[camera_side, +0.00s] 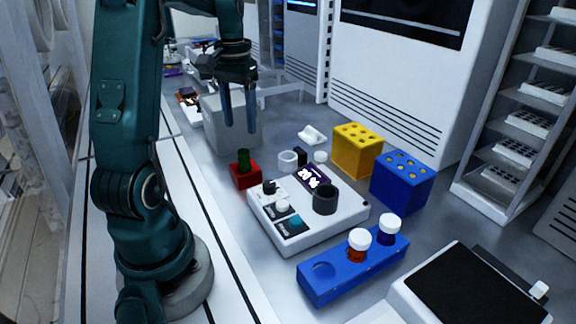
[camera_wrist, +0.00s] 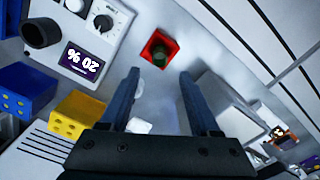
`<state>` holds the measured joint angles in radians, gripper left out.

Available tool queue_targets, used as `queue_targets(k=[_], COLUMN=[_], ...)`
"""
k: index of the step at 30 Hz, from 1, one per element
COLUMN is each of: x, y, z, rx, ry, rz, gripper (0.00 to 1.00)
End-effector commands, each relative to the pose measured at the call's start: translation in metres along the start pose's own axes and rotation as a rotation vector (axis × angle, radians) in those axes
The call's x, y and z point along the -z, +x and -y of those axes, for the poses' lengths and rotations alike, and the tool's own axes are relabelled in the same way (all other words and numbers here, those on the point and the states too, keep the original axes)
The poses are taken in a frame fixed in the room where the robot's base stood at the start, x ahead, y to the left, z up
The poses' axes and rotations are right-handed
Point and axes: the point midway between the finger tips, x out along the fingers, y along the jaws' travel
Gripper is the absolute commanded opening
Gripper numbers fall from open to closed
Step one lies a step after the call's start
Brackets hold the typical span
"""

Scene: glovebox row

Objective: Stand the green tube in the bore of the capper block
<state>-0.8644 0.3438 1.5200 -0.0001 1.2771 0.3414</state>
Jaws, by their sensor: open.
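The green tube (camera_side: 243,157) stands upright in a small red block (camera_side: 245,178), only its upper part showing. In the wrist view, the tube's round dark top (camera_wrist: 159,55) shows inside the red block (camera_wrist: 152,38), just beyond the fingertips. My gripper (camera_side: 239,129) is open and points down, apart from the tube and above it. The wrist view shows its two blue fingers (camera_wrist: 160,74) with nothing between them. A long blue block (camera_side: 350,276) at the front, which appears to be the capper block, has an empty round bore at its left end.
Two white-capped tubes, red (camera_side: 358,245) and dark blue (camera_side: 389,230), stand in the long block. A white device (camera_side: 300,230) with knobs, a display and a black cup lies between. Yellow (camera_side: 357,150) and blue (camera_side: 402,182) holed cubes stand behind. A grey box (camera_side: 222,128) stands near my gripper.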

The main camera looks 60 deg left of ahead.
Motion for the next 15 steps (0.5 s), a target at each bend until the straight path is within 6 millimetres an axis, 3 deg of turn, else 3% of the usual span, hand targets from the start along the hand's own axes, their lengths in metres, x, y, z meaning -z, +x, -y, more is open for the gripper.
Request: queue_targets(k=[3, 10, 15], x=[0.001, -0.001, -0.012], y=[-0.019, -0.035, -0.046], z=[0.000, -0.002, -0.036], rx=[0.002, 0.001, 0.016], ry=[0.000, 0.004, 0.072], rz=[-0.004, -0.004, -0.058], gripper=[0.63, 0.63, 0.63])
